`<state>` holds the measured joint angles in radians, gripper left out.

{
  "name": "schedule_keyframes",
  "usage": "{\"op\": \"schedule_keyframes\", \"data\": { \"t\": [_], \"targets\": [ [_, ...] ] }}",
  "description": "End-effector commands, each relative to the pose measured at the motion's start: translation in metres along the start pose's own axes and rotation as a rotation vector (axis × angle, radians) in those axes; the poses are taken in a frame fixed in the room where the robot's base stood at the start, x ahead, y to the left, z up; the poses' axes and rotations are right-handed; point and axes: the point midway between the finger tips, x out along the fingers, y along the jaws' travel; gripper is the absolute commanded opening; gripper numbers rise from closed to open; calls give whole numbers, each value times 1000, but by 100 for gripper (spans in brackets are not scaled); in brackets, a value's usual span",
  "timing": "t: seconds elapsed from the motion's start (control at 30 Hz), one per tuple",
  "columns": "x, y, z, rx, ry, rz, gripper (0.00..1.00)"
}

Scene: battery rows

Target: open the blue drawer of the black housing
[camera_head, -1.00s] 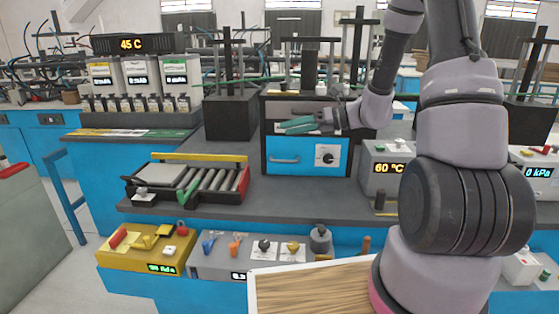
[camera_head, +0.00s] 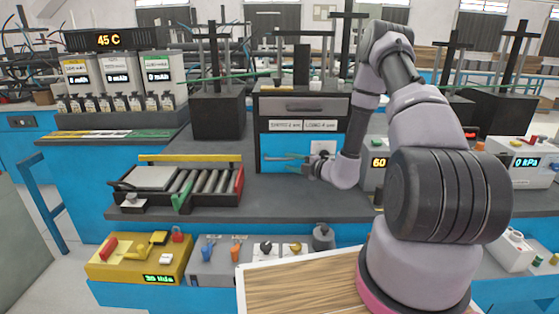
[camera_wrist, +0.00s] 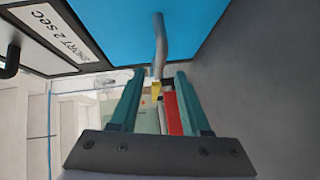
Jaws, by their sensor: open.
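The black housing (camera_head: 256,112) stands on the bench at the middle of the head view. Its blue drawer (camera_head: 272,144) is in the lower part and looks closed. My gripper (camera_head: 294,159) is in front of the drawer face, and its fingers partly cover the drawer handle. In the wrist view, the blue drawer (camera_wrist: 110,25) fills the top, with the grey bar handle (camera_wrist: 160,45) standing out from it. My gripper (camera_wrist: 158,80) has its two green fingers apart, with the handle's near end seen between the fingertips. I cannot tell whether they touch it.
A grey drawer (camera_head: 303,105) sits above the blue one, with a SHORT/LONG label plate (camera_head: 303,126) between them. A roller tray (camera_head: 180,183) stands on the bench, left of my gripper. A grey box with a display (camera_head: 374,172) stands close to the right, partly behind my arm.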

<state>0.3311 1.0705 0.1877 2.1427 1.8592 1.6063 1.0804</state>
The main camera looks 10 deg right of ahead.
Motion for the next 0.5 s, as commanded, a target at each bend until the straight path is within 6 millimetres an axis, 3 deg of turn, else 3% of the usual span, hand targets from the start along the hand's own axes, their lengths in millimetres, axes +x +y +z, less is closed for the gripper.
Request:
{"op": "schedule_keyframes", "data": {
  "t": [0.23, 0.5],
  "targets": [
    [43, 0, -1, -3, 2, 0, 47],
    [60, 0, 0, -2, 0, 0, 47]
  ]
}}
